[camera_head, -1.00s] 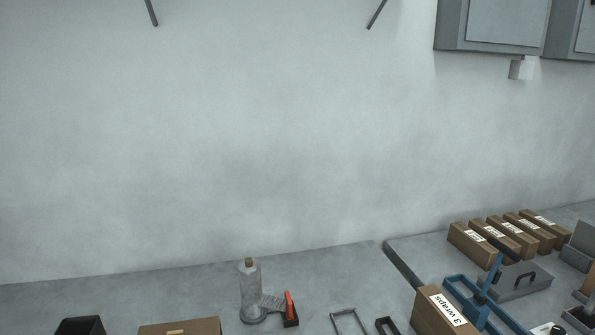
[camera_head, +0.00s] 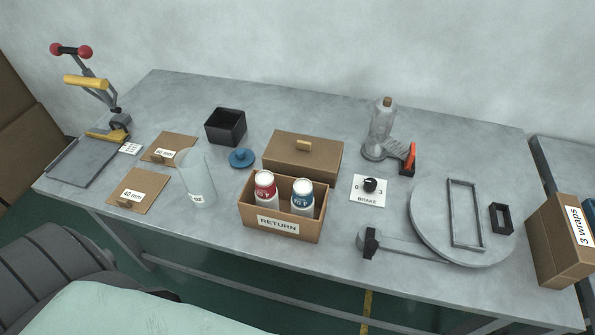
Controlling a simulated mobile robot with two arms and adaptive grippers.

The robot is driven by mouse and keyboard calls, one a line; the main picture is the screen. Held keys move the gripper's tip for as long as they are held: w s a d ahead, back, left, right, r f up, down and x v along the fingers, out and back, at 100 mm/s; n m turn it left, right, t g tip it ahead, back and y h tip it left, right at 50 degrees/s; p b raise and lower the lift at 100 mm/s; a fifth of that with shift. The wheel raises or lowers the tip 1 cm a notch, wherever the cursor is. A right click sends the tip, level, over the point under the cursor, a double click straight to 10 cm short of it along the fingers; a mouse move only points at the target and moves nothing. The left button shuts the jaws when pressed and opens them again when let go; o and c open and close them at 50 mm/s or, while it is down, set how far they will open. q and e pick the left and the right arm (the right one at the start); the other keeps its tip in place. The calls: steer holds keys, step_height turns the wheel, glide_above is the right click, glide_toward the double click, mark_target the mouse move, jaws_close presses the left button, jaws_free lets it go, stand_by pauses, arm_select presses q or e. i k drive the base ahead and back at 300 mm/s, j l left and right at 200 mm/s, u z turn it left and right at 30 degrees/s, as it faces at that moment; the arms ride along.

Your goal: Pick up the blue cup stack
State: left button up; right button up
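A white upright piece with a blue band (camera_head: 302,196) stands in the right part of the open brown box labelled RETURN (camera_head: 284,226). It is the only blue-marked cup-like piece I see; its lower part is hidden by the box's front wall. A similar piece with a red band (camera_head: 265,187) stands left of it, apart. A pale translucent cylinder (camera_head: 197,178) stands on the table left of the box. Neither of my grippers is in view.
The grey table (camera_head: 330,105) also holds a closed brown box (camera_head: 303,156) behind RETURN, a black bin (camera_head: 226,126), a blue knobbed disc (camera_head: 241,158), a brake dial card (camera_head: 369,190), a glass bottle (camera_head: 381,130), a round plate (camera_head: 429,220) and a lever press (camera_head: 95,90).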

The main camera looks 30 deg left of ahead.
mark_target(302, 200)
steer(key=i+j+u, duration=0.15)
steer(key=u, duration=0.8)
